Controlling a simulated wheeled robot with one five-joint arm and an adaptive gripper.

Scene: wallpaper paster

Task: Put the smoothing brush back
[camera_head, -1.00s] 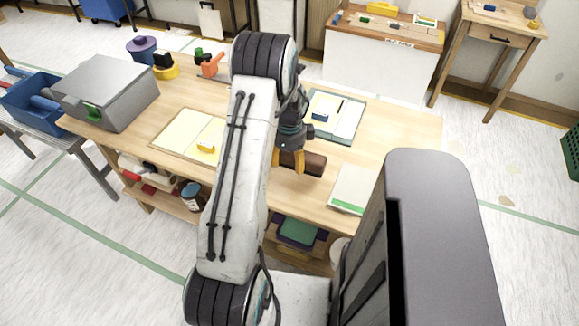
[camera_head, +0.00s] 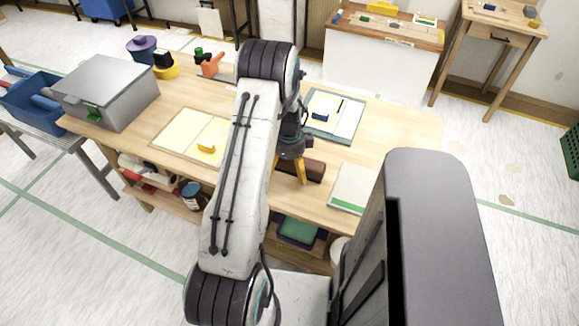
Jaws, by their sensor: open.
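My gripper (camera_head: 300,172) points down over the middle of the wooden workbench (camera_head: 395,125), its yellow fingertips open. A dark brown bar-shaped object (camera_head: 315,171) lies on the bench right by the fingertips. It may be the smoothing brush, but its shape is partly hidden by the gripper. I cannot tell whether the fingertips touch it. A small blue block-like item (camera_head: 320,117) sits on a grey-green tray (camera_head: 345,139) behind it. A small yellow item (camera_head: 206,149) lies on a cream board (camera_head: 180,130) to the left; my arm covers part of that area.
A grey metal box (camera_head: 105,90) stands at the bench's left end. A purple pot (camera_head: 142,47), a yellow item (camera_head: 165,70) and an orange tool (camera_head: 209,64) stand along the back. A white and green pad (camera_head: 350,188) lies at front right. The right end is clear.

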